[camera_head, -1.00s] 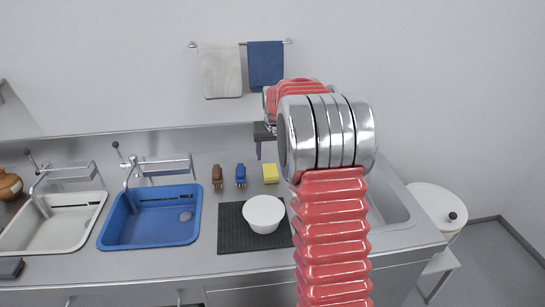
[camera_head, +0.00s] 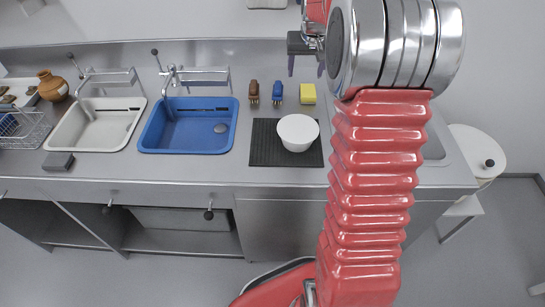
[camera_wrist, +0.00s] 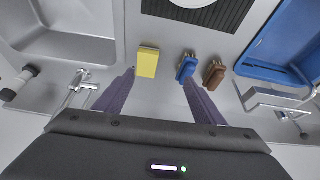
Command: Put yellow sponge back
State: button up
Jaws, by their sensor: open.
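The yellow sponge (camera_head: 308,94) lies on the steel counter behind the black mat, right of the blue brush. It also shows in the wrist view (camera_wrist: 148,62), between the directions of my two fingers and nearer the left one. My gripper (camera_wrist: 158,84) is open and empty, its two dark purple fingers spread apart. In the head view my gripper (camera_head: 305,62) is above and behind the sponge, partly hidden by my arm. I cannot tell its exact height over the counter.
A blue brush (camera_head: 277,93) and a brown brush (camera_head: 252,92) stand left of the sponge. A white bowl (camera_head: 297,132) is on the black ribbed mat (camera_head: 262,150). A blue basin (camera_head: 187,140) and a white basin (camera_head: 98,130) are further left. A tap (camera_wrist: 82,88) is near my left finger.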

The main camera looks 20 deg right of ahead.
jog(key=s+a+r+n+t, duration=0.1)
jog(key=s+a+r, duration=0.3)
jog(key=s+a, duration=0.45)
jog(key=s+a+r+n, duration=0.1)
jog(key=s+a+r, duration=0.3)
jog(key=s+a, duration=0.45)
jog(key=s+a+f+n+y, duration=0.1)
jog(key=s+a, duration=0.4)
jog(key=s, duration=0.3)
jog(key=s+a+f+n, duration=0.1)
jog(key=s+a+f, duration=0.1)
jog(key=s+a, duration=0.3)
jog(key=shift+s+f+n+y, duration=0.3)
jog(key=shift+s+y, duration=0.1)
jog(key=shift+s, duration=1.15)
